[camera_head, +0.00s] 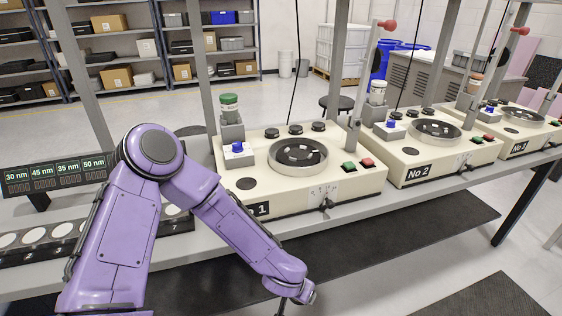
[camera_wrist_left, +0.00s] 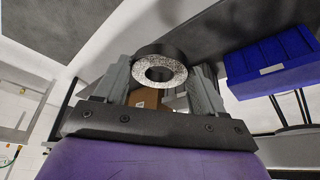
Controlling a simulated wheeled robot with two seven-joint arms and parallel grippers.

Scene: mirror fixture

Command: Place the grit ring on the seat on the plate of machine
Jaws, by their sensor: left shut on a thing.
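In the left wrist view, the grit ring (camera_wrist_left: 140,72), with a speckled grey face and a dark rim, is held between the two grey fingers of my left gripper (camera_wrist_left: 163,78). Its speckled face and its hole face the wrist camera. In the head view, my purple left arm reaches in front of machine No 1 (camera_head: 246,195), and its gripper is cut off at the bottom edge. Machine No 1 has a round dark plate (camera_head: 297,152) with small white pieces on it. The seat cannot be made out clearly. My right gripper is not in view.
Machines No 2 (camera_head: 458,155) and No 3 (camera_head: 520,147) stand to the right on the same bench. A display (camera_head: 55,175) and a row of white discs (camera_head: 35,236) are at the left. A blue bin (camera_wrist_left: 270,68) shows in the left wrist view.

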